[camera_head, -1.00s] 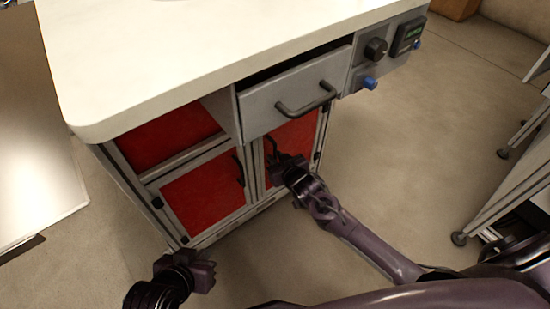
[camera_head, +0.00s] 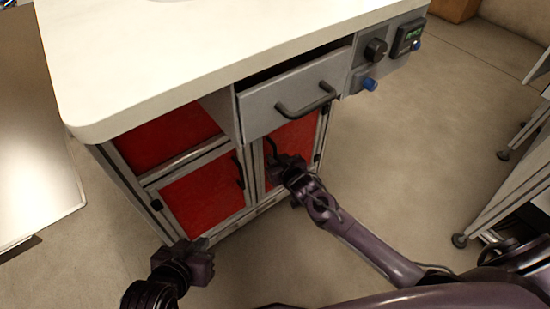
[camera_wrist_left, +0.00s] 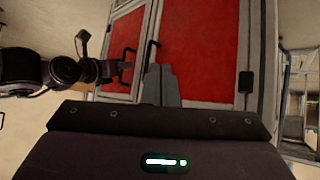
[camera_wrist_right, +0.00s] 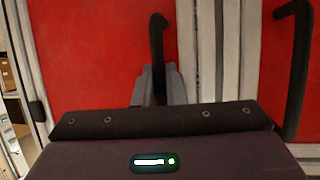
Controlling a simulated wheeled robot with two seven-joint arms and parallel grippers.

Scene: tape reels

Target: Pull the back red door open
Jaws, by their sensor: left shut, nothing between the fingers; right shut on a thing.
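The arm partly hides the door. The nearer red door (camera_head: 203,193) looks closed, with its own black handle (camera_head: 238,170). My left gripper (camera_head: 207,257) is shut and empty, low in front of the cabinet's near corner, apart from the doors.
A grey drawer (camera_head: 262,110) with a bar handle (camera_head: 307,104) sits above the farther door, slightly open. The white worktop (camera_head: 200,50) overhangs the doors. An open red-lined recess (camera_head: 165,140) is above the nearer door.

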